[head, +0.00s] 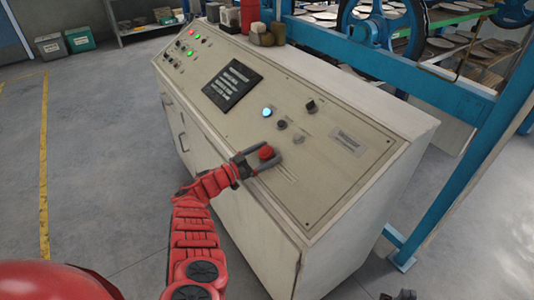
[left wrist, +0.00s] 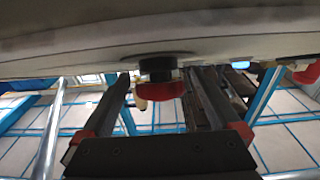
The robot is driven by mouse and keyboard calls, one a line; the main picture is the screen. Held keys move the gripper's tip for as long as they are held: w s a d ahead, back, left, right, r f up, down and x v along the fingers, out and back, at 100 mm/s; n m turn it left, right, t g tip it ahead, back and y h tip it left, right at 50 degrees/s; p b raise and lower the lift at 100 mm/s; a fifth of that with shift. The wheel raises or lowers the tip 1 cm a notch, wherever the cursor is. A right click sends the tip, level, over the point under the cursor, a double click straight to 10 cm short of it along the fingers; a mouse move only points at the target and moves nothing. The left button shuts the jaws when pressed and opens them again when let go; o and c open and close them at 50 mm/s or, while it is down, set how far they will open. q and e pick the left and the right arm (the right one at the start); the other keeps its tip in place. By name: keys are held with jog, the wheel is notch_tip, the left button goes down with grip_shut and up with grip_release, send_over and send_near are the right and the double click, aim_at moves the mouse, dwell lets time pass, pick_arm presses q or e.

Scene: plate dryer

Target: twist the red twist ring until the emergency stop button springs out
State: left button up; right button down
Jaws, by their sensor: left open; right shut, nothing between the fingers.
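The red twist ring of the emergency stop button (head: 266,152) sits low on the sloped beige control panel. In the left wrist view the red ring (left wrist: 158,90) shows below a black collar (left wrist: 155,66). My left gripper (head: 266,158) is at the button, open, with one finger on each side of the ring. In the left wrist view the fingers of the left gripper (left wrist: 160,76) stand apart from the ring, with gaps on both sides. My right gripper (head: 402,295) is shut and empty at the bottom edge, mostly out of frame, away from the panel.
The control panel (head: 330,182) also carries a lit blue-white button (head: 267,112), dark knobs (head: 311,105) and a dark display (head: 233,86). A blue machine frame (head: 440,180) stands at the right. Bottles and jars stand on the cabinet's back edge. The floor at left is clear.

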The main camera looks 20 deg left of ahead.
pick_arm(q)
jog(key=v, duration=1.7)
jog(key=shift+a+b, duration=0.15)
jog(key=shift+b, duration=0.15)
